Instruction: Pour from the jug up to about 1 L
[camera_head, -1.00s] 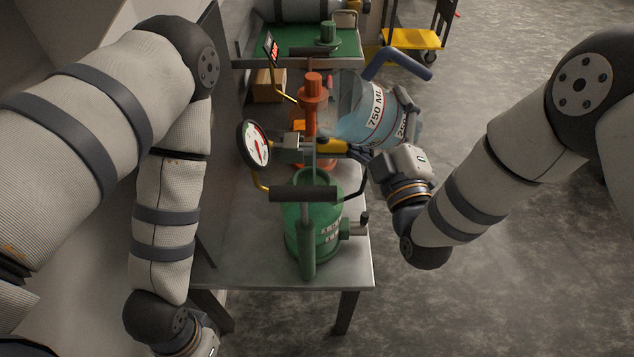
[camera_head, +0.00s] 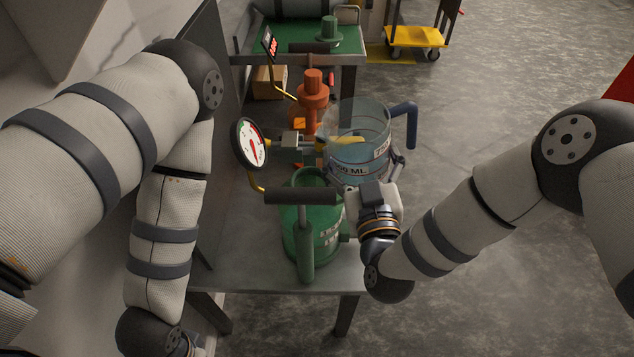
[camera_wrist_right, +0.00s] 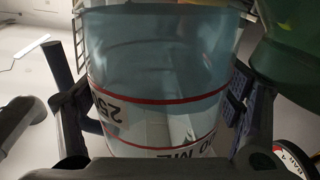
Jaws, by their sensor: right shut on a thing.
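The clear jug (camera_head: 352,140) has a blue handle (camera_head: 411,122), printed volume labels and bluish liquid in it. It stands nearly upright at the right side of the bench. My right gripper (camera_head: 372,172) is shut around the jug's body from the near side. In the right wrist view the fingers flank the jug (camera_wrist_right: 160,70), with red lines and labels showing on its wall. I cannot tell whether the jug's base touches anything. A green vessel (camera_head: 318,235) with a black bar handle stands in front and to the left.
An orange device (camera_head: 313,95) stands behind, left of the jug. A round gauge (camera_head: 251,143) rises at the bench's left. The metal bench (camera_head: 240,265) has bare room at its front. A second green-topped table (camera_head: 287,42) and a yellow trolley (camera_head: 416,37) are farther back.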

